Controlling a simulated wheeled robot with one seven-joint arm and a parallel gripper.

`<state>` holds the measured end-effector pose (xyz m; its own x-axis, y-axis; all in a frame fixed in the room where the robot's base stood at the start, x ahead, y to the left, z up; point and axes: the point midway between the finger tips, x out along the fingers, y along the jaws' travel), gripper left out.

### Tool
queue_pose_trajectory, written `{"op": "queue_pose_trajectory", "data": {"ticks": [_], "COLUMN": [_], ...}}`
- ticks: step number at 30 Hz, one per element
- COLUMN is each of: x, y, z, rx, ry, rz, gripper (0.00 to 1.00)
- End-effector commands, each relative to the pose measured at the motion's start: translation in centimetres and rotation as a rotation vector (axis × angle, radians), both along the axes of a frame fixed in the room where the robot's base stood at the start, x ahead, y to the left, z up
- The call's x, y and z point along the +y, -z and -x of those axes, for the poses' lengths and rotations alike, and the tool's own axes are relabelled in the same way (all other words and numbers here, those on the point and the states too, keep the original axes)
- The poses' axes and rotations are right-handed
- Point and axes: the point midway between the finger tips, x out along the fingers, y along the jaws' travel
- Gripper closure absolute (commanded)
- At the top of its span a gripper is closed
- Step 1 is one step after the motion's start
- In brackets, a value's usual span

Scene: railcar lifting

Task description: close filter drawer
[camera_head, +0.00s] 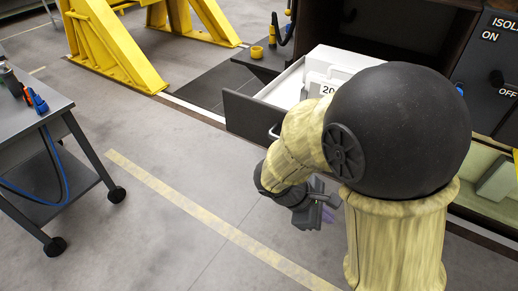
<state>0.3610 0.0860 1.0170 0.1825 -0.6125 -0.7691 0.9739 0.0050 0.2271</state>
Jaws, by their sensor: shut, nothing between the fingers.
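The filter drawer (248,117) stands pulled out of the dark cabinet, with a dark grey front panel and white inner walls. A white box-like filter (326,72) with a label reading "20" sits in it, partly hidden by my arm. A pale metal handle (273,131) shows on the drawer front, close to my arm's edge. My gripper (322,212) is below and to the right of the drawer front, in front of it and apart from it as far as I can see. Its fingers are shut and empty. My arm hides the drawer's right part.
A grey wheeled cart (50,113) with tools and a blue hose stands at the left. Yellow steel stands (110,45) are at the back. A panel marked "ISOL ON OFF" (492,70) is at the right. The floor between cart and drawer is clear.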

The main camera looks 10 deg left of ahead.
Motion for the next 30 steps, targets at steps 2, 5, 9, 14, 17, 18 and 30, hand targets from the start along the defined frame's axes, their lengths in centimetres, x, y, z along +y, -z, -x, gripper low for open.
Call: {"op": "queue_pose_trajectory", "data": {"ticks": [2,5,9,14,17,18,30], "x": [2.1,5.0,10.4,17.7,21.4,22.5,24.0], "y": [-0.6,-1.7,-3.6,-6.1,-7.4,-7.7,-8.3], "z": [-0.9,-2.0,-3.0,-2.3,-1.2,-0.9,-0.2], "rx": [0.001,-0.02,-0.089,-0.22,-0.301,-0.326,-0.367], "ry": [-0.162,-0.352,-0.604,-0.854,-0.956,-0.984,-1.022], "rz": [0.119,0.274,0.494,0.731,0.836,0.862,0.908], "gripper": [1.0,1.0,1.0,1.0,1.0,1.0,1.0]}}
